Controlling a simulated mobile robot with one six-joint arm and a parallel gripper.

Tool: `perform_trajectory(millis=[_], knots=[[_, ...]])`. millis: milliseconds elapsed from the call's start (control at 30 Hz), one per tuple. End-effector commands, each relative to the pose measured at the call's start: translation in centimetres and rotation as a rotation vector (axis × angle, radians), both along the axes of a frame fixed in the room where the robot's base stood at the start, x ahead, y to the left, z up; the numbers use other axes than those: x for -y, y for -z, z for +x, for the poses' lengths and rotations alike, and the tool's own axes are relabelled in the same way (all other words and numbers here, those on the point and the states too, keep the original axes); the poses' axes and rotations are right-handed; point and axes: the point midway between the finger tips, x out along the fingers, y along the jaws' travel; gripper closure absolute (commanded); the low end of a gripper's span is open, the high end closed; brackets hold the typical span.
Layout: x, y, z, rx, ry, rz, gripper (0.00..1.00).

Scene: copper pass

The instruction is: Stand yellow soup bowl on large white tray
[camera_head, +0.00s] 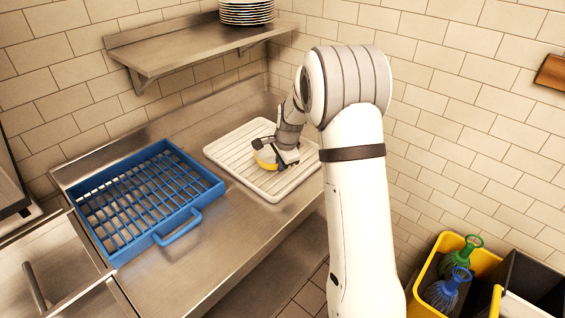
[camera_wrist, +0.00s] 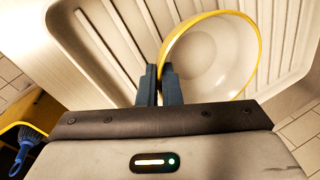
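The yellow soup bowl (camera_head: 266,160) is over the middle of the large white tray (camera_head: 222,163), upright or nearly so. I cannot tell if its base touches the tray. In the wrist view the bowl (camera_wrist: 215,60) shows a white inside and a yellow rim, with the ribbed tray (camera_wrist: 75,50) behind it. My gripper (camera_head: 279,156) is at the bowl's side, low over the tray. In the wrist view my gripper (camera_wrist: 160,80) has its two fingers close together, one on each side of the bowl's near-left rim, pinching it. My gripper partly hides the bowl in the head view.
A blue dish rack (camera_head: 150,200) stands on the steel counter left of the tray. A wall shelf (camera_head: 190,45) with stacked plates (camera_head: 246,12) hangs above. A yellow bucket (camera_head: 428,280) with brushes (camera_head: 445,290) is on the right below. Tray space around the bowl is clear.

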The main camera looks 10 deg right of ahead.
Motion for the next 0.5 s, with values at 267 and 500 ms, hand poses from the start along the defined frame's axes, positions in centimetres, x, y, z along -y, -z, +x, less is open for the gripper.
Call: perform_trajectory(millis=[267, 500], knots=[[0.05, 0.38, 0.04, 0.002, 0.0, 0.0, 1.0], [0.07, 0.59, 0.01, 0.001, 0.0, -0.001, 0.83]])
